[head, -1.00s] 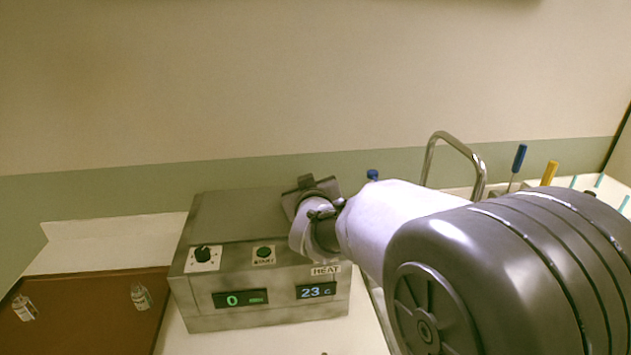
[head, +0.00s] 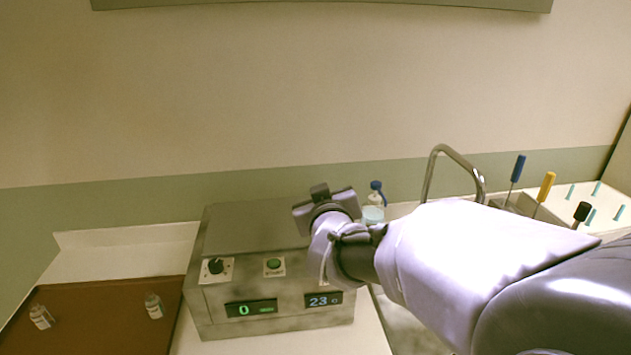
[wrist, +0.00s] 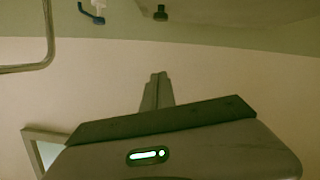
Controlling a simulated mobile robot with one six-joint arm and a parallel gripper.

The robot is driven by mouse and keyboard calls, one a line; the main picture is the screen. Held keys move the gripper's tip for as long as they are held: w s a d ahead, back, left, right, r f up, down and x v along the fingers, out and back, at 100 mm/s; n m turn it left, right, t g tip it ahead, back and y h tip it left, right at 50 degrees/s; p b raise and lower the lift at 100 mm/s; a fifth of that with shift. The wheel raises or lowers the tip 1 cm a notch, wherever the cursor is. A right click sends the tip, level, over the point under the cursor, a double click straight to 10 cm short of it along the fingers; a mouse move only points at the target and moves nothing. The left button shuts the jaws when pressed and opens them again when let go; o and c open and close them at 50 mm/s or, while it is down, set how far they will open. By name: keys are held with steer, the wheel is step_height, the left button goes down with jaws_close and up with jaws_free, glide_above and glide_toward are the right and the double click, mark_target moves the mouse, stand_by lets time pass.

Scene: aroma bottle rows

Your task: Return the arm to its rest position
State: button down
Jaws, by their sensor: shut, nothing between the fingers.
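My arm reaches in from the lower right of the head view. My gripper (head: 320,192) is in front of the heater box and the wall behind it, with its end pointing away from the camera. In the wrist view, the two fingers (wrist: 156,92) stand side by side, shut, with nothing between them. They point towards the plain wall. No bottle is in the gripper.
A grey heater box (head: 275,292) with a knob, button and displays stands below and behind my gripper. Small bottles (head: 154,306) stand on a brown surface at left. A blue-topped wash bottle (head: 374,213), a faucet (head: 432,170) and screwdrivers (head: 517,168) are at right.

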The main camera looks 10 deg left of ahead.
steer(key=s+d+f+m+g, duration=0.2)
steer(key=s+d, duration=0.3)
steer(key=s, duration=0.6)
steer(key=s+d+f+m+g, duration=0.2)
steer(key=s+d+m+g, duration=0.2)
steer(key=s, duration=0.7)
steer(key=s+d+f+m+g+h, duration=0.1)
steer(key=s+d+f+m+g, duration=0.2)
steer(key=s+d, duration=0.3)
steer(key=s+m, duration=0.1)
steer(key=s, duration=0.4)
steer(key=shift+s, duration=0.15)
